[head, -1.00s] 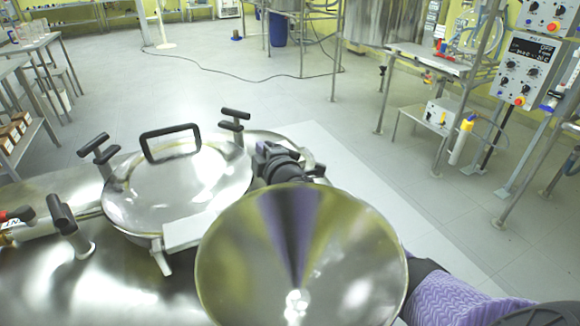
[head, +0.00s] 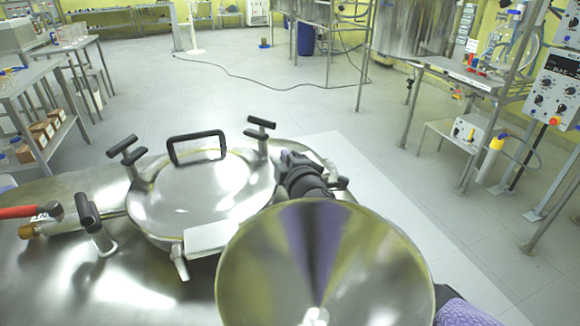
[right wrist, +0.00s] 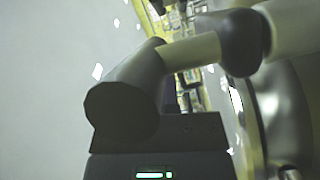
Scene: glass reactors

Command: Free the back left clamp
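The steel lid (head: 190,205) with its black loop handle lies on the steel vessel (head: 140,300). The back left clamp (head: 127,152) has a black T-handle and stands upright at the lid's left rear edge; no gripper is near it. A similar clamp (head: 261,130) stands at the back right. My right gripper (head: 305,175) is just right of the lid, partly behind a polished dome. In the right wrist view a dark cylindrical handle (right wrist: 125,100) on a pale stem is close in front of the gripper body. The fingers cannot be made out. My left gripper is not in view.
The polished steel dome (head: 325,265) stands large in front, right of the lid. Another black T-handle (head: 90,212) and a red lever (head: 18,212) are at the left. Shelves (head: 45,130) stand further left.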

